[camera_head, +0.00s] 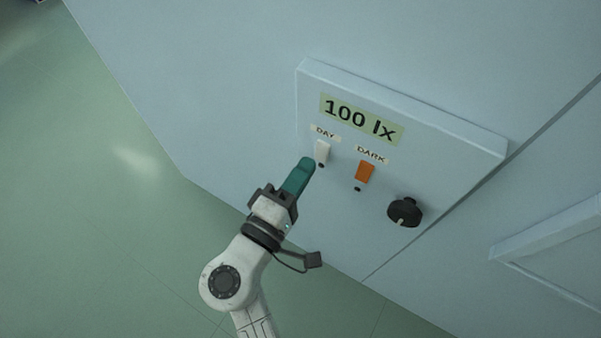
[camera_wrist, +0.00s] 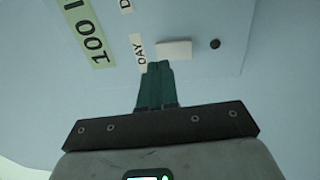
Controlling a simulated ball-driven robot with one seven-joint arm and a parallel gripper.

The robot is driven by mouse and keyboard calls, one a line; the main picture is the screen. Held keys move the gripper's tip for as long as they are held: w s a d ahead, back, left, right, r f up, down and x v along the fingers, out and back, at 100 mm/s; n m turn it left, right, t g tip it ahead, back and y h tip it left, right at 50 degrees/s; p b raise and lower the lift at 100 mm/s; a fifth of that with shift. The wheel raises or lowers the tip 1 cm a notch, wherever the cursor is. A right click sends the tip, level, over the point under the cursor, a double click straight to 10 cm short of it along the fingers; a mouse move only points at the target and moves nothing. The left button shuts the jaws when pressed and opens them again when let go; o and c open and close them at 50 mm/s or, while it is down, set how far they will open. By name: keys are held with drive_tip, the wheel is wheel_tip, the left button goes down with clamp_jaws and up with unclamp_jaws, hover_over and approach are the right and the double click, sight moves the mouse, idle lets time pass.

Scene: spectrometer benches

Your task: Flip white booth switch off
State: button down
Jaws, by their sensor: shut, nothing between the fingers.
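The white switch (camera_head: 322,151), under the label DAY, sits on the panel (camera_head: 450,137) of the pale blue booth. It also shows in the wrist view (camera_wrist: 174,49). A small dark indicator dot (camera_wrist: 215,44) lies just below the switch. My gripper (camera_head: 307,163) is shut and empty, its teal fingers together. In the wrist view the fingertips (camera_wrist: 158,66) are close to the lower-left edge of the switch; I cannot tell whether they touch it. The display above the switches (camera_head: 362,119) reads 100 lx.
An orange switch (camera_head: 365,173) labelled DARK is to the right of the white one. A black knob (camera_head: 404,212) is further right on the same panel. Green floor (camera_head: 90,210) is open at left. A pale raised frame (camera_head: 560,245) is at right.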

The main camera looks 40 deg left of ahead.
drive_tip(key=r+b+v, duration=0.1)
drive_tip(key=r+v, duration=0.1)
drive_tip(key=v, duration=0.8)
drive_tip(key=shift+s+d+r, duration=0.15)
drive_tip(key=shift+s+r, duration=0.05)
drive_tip(key=shift+s, duration=0.15)
